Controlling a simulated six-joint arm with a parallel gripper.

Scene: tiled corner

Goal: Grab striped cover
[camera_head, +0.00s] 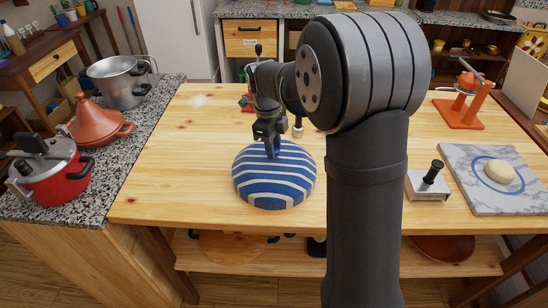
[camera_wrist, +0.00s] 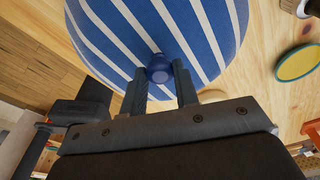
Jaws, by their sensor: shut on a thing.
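The striped cover (camera_head: 274,183) is a blue and white dome in the middle of the wooden table in the head view. Its blue knob (camera_wrist: 159,69) shows in the wrist view, where the striped dome (camera_wrist: 205,30) fills the top. My gripper (camera_head: 271,151) is above the dome, pointing down. Its two fingers (camera_wrist: 160,80) stand on either side of the knob, shut on it. Whether the cover's rim touches the table, and what is under it, I cannot tell.
An orange press (camera_head: 463,108), a metal block with a black handle (camera_head: 427,184) and a marble board (camera_head: 467,158) with a pale round lump stand at right. A red pot (camera_head: 55,182), an orange tagine (camera_head: 97,122) and a steel pot (camera_head: 120,85) stand on the left counter. The table's left side is mostly clear.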

